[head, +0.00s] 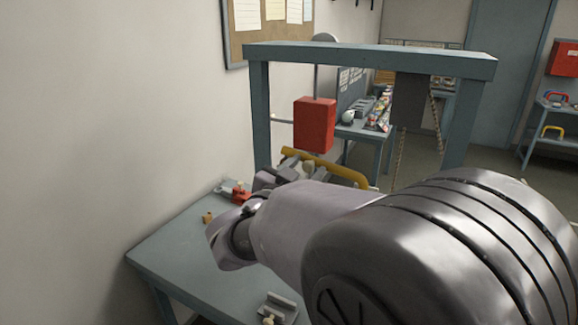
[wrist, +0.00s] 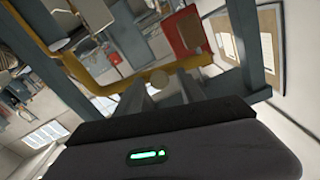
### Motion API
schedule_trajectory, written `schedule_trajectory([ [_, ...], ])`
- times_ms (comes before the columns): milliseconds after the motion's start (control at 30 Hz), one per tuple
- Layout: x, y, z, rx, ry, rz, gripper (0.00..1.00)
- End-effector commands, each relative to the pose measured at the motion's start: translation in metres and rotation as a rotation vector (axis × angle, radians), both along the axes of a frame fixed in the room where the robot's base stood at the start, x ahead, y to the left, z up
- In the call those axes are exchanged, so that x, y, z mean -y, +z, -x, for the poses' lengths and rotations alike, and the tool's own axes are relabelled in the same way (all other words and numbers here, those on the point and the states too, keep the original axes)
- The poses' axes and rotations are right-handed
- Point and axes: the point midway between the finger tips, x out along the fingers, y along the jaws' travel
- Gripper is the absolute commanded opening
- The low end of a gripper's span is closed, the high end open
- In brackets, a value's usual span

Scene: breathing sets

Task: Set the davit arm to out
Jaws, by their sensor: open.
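The yellow davit arm (head: 325,167) slants across behind my gripper in the head view, under the blue-grey frame. In the wrist view the yellow arm (wrist: 100,82) runs as a bent bar beyond the fingers. My gripper (head: 290,172) is partly hidden by my own arm in the head view. In the wrist view my gripper (wrist: 160,90) is open, with its two grey fingers apart. A pale round knob (wrist: 160,77) shows between or just beyond the fingertips; I cannot tell whether they touch it. The davit's base is hidden.
A blue-grey frame (head: 370,58) stands over the table (head: 185,262). A red box (head: 314,124) and chains (head: 398,160) hang in it. A small red-and-grey fitting (head: 238,192) is at the table's back, and a grey bracket (head: 280,306) at its front. A wall stands close at left.

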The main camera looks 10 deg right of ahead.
Motion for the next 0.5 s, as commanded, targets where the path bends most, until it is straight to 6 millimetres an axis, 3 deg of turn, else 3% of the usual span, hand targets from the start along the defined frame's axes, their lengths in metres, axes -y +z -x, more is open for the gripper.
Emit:
schedule_trajectory([
  [67,-0.0002,0.0001,0.0001,0.000,0.000,0.000,0.46],
  [300,-0.0003,0.0000,0.0004,0.001,0.000,-0.001,0.01],
  [500,-0.0004,0.0000,0.0005,0.001,0.000,-0.001,0.00],
])
